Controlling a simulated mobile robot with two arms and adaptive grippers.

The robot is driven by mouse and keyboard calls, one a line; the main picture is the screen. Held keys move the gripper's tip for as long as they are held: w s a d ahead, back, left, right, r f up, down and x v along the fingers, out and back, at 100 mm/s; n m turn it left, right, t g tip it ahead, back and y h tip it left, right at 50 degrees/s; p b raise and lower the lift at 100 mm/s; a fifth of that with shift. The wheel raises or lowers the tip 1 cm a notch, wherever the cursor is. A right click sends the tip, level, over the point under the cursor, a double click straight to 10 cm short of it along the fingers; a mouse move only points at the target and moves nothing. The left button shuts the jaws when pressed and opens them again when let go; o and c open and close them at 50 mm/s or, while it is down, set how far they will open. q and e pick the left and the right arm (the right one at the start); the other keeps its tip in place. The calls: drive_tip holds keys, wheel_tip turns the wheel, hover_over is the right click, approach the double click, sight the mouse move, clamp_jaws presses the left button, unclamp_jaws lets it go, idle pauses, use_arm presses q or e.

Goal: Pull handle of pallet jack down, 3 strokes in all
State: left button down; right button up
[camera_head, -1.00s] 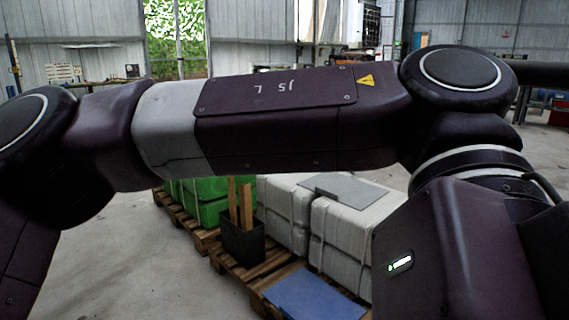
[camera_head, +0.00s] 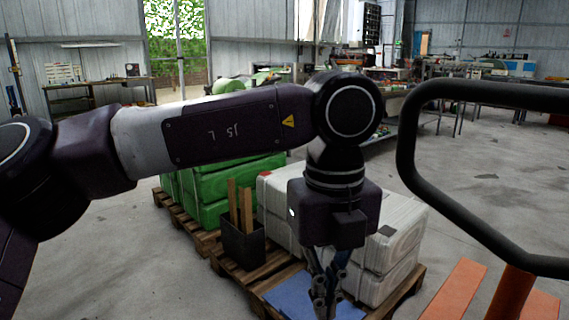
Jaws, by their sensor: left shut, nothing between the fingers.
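The pallet jack's handle, a black tube loop (camera_head: 407,150), stands close at the right of the head view and runs off the right edge. Its orange shaft (camera_head: 512,296) goes down to the bottom edge, with orange forks (camera_head: 458,290) beside it. My left gripper (camera_head: 326,300) hangs pointing down, left of the handle and clearly apart from it. Its fingers are shut with nothing between them. The gripper shows in front of the loaded pallet; its exact distance from it is hard to tell. My right gripper is not in view.
A wooden pallet (camera_head: 408,284) carries strapped white blocks (camera_head: 400,240), a dark bin (camera_head: 243,243) with wooden slats and a blue sheet (camera_head: 288,296). Green blocks (camera_head: 212,188) stand behind on another pallet. Concrete floor is free at left and beyond the handle. Workbenches line the back.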

use_arm(q)
drive_tip(key=s+r+p, duration=0.6)
drive_tip(key=s+r, duration=1)
drive_tip(key=s, duration=0.1)
drive_tip(key=shift+s+r, duration=0.2)
drive_tip(key=shift+r, duration=0.15)
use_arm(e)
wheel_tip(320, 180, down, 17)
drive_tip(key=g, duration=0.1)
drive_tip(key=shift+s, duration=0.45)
use_arm(q)
drive_tip(key=shift+d+r, duration=0.1)
drive_tip(key=shift+d, duration=0.05)
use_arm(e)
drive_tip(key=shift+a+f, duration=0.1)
